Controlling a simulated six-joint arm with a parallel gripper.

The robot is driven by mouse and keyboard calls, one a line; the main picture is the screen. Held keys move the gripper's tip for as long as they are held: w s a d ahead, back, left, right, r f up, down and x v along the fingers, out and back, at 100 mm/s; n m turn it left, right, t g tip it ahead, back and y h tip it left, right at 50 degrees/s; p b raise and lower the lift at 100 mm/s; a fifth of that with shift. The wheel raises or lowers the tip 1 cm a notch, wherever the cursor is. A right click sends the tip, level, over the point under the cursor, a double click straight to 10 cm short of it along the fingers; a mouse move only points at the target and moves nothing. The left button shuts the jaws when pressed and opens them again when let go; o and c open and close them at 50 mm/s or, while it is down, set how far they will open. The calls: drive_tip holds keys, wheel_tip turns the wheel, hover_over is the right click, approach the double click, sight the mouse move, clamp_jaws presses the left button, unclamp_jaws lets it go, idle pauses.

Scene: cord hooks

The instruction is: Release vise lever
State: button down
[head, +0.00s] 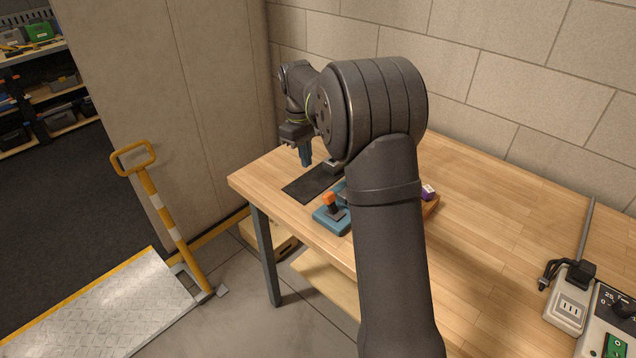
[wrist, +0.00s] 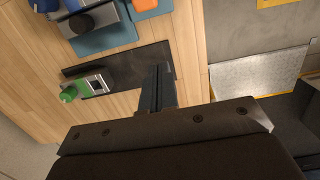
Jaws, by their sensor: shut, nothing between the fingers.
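A blue vise-like device (head: 327,221) with an orange-tipped lever (head: 330,202) stands on the wooden bench near its front edge. My arm hides part of it. The lever stands up from the base in the head view. In the wrist view the blue base (wrist: 112,36) and an orange part (wrist: 147,8) are at the top, cut off by the frame. My gripper (head: 305,162) points down over the dark mat, away from the device and not touching it. Its fingers (wrist: 158,72) are together and empty in the wrist view.
The dark mat (head: 303,189) lies on the bench (head: 480,225). A small block with a green part (wrist: 70,94) sits on the mat. A purple-topped item (head: 428,191) is behind my arm. A power strip (head: 568,308) is at right. A wall and tall panel stand behind.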

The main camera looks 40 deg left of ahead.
sight(329, 195)
drive_tip(key=f, duration=0.3)
drive_tip(key=d+f, duration=0.1)
drive_tip(key=f, duration=0.6)
drive_tip(key=shift+d, duration=0.25)
drive_tip(key=shift+d+r, duration=0.35)
drive_tip(key=shift+d, duration=0.2)
drive_tip(key=shift+d+r, duration=0.35)
drive_tip(key=shift+d, duration=0.2)
drive_tip(key=shift+d+r, duration=0.25)
drive_tip(key=shift+d, duration=0.3)
drive_tip(key=shift+d+r+y, duration=0.25)
drive_tip(key=shift+d+y, duration=0.1)
drive_tip(key=shift+y, duration=0.25)
drive_tip(key=shift+d+r+y, duration=0.2)
drive_tip(key=shift+d+y, duration=0.05)
drive_tip(key=shift+y, duration=0.15)
drive_tip(key=d+y, duration=0.2)
drive_tip(key=shift+d+r+y, duration=0.15)
drive_tip(key=shift+r+y, duration=0.25)
drive_tip(key=shift+d, duration=0.35)
drive_tip(key=shift+r, duration=0.2)
